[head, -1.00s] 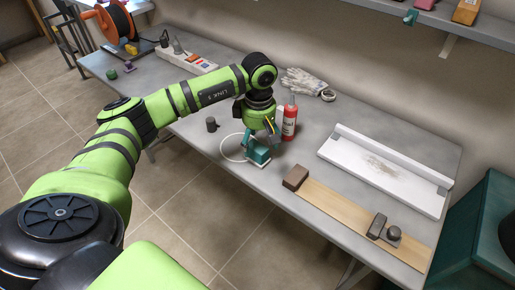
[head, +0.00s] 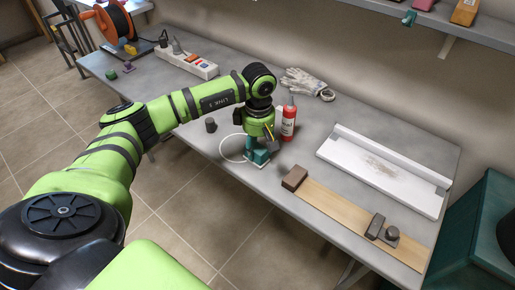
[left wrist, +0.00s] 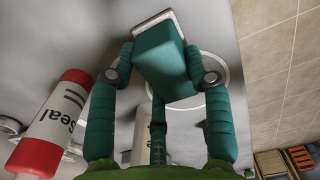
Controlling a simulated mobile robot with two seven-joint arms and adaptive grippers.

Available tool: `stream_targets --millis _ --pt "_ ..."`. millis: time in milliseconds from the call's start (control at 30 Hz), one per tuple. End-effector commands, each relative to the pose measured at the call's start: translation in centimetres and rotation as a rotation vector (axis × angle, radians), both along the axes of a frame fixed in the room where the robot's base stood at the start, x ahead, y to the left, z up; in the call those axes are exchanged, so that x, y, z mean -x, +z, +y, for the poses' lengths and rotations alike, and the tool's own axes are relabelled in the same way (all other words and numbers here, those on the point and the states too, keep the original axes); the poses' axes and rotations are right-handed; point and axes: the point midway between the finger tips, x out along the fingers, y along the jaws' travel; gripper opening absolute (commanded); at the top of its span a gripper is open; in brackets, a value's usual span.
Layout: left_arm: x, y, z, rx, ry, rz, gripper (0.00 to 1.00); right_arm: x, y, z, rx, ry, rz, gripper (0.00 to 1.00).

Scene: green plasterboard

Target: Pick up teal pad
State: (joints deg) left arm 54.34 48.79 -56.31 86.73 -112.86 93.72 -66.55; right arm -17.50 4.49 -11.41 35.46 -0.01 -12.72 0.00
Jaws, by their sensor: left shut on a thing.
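The teal pad (left wrist: 165,58) is a teal block with a pale grey-white face. In the left wrist view it sits between the teal fingers of my left gripper (left wrist: 166,72), which is shut on it. In the head view the left gripper (head: 262,150) is low over the front edge of the bench, and the pad (head: 261,157) shows small among the similarly coloured fingers. I cannot tell whether the pad touches the bench. My right gripper is not in view.
A red bottle (head: 288,122) stands close behind the gripper. A white ring (head: 222,150) lies beside it on the grey bench. A dark cylinder (head: 211,125) is to the left. A wooden board with a brown block (head: 294,177) and a white tray (head: 345,151) are to the right.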

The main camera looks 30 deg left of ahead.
Motion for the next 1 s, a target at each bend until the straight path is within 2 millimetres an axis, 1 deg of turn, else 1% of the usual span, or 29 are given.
stream_targets --millis 167,267,333,500,700,833,1000 --pt "-0.1 1.2 0.0 0.0 0.0 -0.004 0.15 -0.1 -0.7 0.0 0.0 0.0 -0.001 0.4" --pt "-0.2 2.6 0.0 0.001 -0.001 -0.007 0.15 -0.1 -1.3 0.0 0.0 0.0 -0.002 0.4" --pt "-0.2 4.0 0.0 -0.001 -0.001 -0.008 0.15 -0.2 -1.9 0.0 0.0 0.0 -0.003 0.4" --pt "1.7 6.1 -3.7 0.002 -0.009 -0.007 0.15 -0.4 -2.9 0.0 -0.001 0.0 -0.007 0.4" --pt "3.7 8.7 -7.4 0.001 -0.007 -0.007 0.15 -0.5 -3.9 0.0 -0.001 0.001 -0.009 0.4" --pt "4.6 10.0 -9.1 0.001 -0.003 -0.005 0.15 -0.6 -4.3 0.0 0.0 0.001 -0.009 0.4" --pt "5.3 10.8 -10.2 0.0 -0.001 -0.003 0.15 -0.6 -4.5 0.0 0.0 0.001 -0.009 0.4"
